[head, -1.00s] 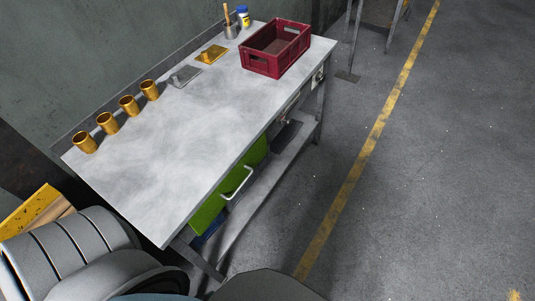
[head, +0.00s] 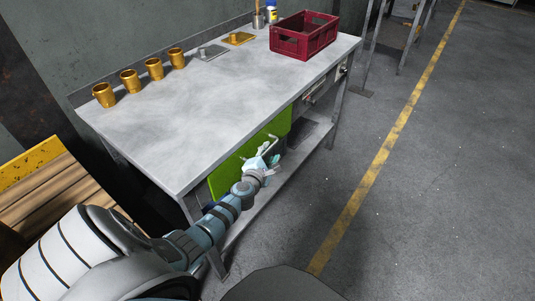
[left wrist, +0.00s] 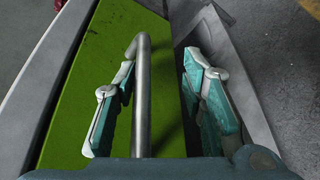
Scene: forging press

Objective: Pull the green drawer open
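The green drawer (head: 229,174) sits under the near end of the grey workbench and looks shut. Its pale bar handle (head: 270,144) shows partly above my left gripper (head: 265,164), which is at the drawer front. In the left wrist view, the handle bar (left wrist: 143,95) runs between the two teal finger pads of my left gripper (left wrist: 160,98), against the green drawer face (left wrist: 80,95). The fingers are spread apart. The bar is closer to the left finger, and a clear gap separates it from the right finger. My right gripper is not in view.
The workbench top (head: 205,115) carries several brass cups along its back edge and a red crate (head: 303,36) at the far end. A lower shelf (head: 262,203) runs beneath the drawer. Floor to the right, crossed by a yellow line (head: 385,150), is clear.

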